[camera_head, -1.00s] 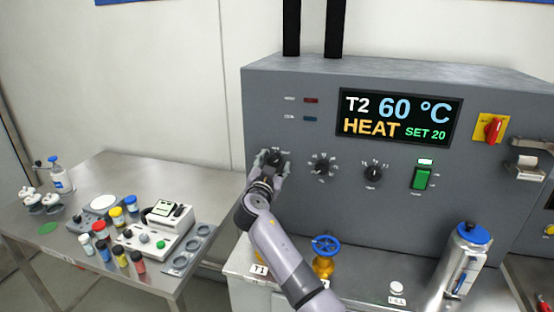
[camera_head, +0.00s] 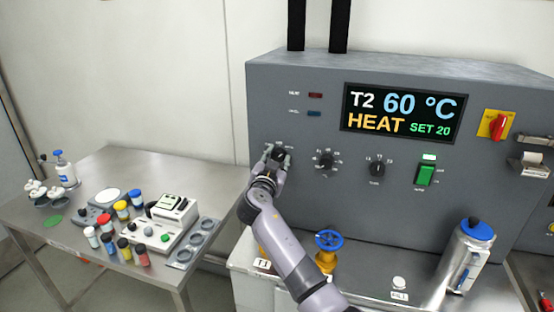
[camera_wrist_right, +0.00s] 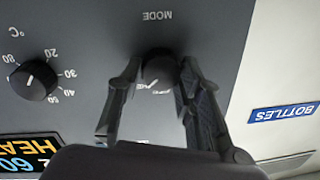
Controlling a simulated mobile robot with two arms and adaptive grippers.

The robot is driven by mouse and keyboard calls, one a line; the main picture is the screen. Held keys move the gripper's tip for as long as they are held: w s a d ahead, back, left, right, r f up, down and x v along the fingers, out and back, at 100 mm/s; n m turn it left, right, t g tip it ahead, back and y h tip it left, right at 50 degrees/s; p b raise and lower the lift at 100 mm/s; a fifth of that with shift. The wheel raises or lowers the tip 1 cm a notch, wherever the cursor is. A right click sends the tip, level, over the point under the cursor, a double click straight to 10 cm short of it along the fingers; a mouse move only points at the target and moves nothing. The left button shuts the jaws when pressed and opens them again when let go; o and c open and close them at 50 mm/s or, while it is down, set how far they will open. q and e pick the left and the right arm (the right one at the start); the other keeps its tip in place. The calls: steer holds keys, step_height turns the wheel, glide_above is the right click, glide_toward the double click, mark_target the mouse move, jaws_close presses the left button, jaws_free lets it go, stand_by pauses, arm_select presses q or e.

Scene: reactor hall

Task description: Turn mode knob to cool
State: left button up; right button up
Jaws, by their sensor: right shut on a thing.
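The dark round mode knob (camera_head: 279,153) is at the left end of the control row on the grey panel (camera_head: 300,205). My right gripper (camera_head: 278,157) is at the panel with its fingers on the knob. In the right wrist view, the gripper (camera_wrist_right: 160,69) has one finger on each side of the knob (camera_wrist_right: 160,72), below the upside-down MODE label. The fingers partly hide the knob's side markings. The display (camera_head: 402,114) reads T2, 60 °C, HEAT, SET 20. My left gripper is not in view.
A temperature dial (camera_head: 326,161), a smaller knob (camera_head: 376,169) and a green switch (camera_head: 425,174) sit right of the mode knob. A blue valve wheel (camera_head: 328,239) and a flask (camera_head: 468,255) stand below. A side table (camera_head: 130,165) holds bottles and vials.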

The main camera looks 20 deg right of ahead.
steer(key=shift+n+b, duration=0.5)
steer(key=shift+n, duration=0.2)
steer(key=shift+n+b, duration=0.5)
steer(key=shift+n, duration=1.5)
steer(key=n, duration=0.2)
steer(key=shift+w+a+r+n+g, duration=0.1)
steer(key=shift+n+g, duration=0.2)
steer(key=n, duration=0.2)
steer(key=shift+r+n, duration=0.1)
steer(key=shift+n, duration=0.2)
steer(key=n, duration=0.2)
steer(key=shift+n, duration=0.3)
steer(key=n+g+p, duration=0.1)
steer(key=n+p, duration=0.1)
steer(key=n, duration=0.3)
steer(key=shift+a+n+h, duration=0.15)
steer(key=shift+n+h, duration=0.25)
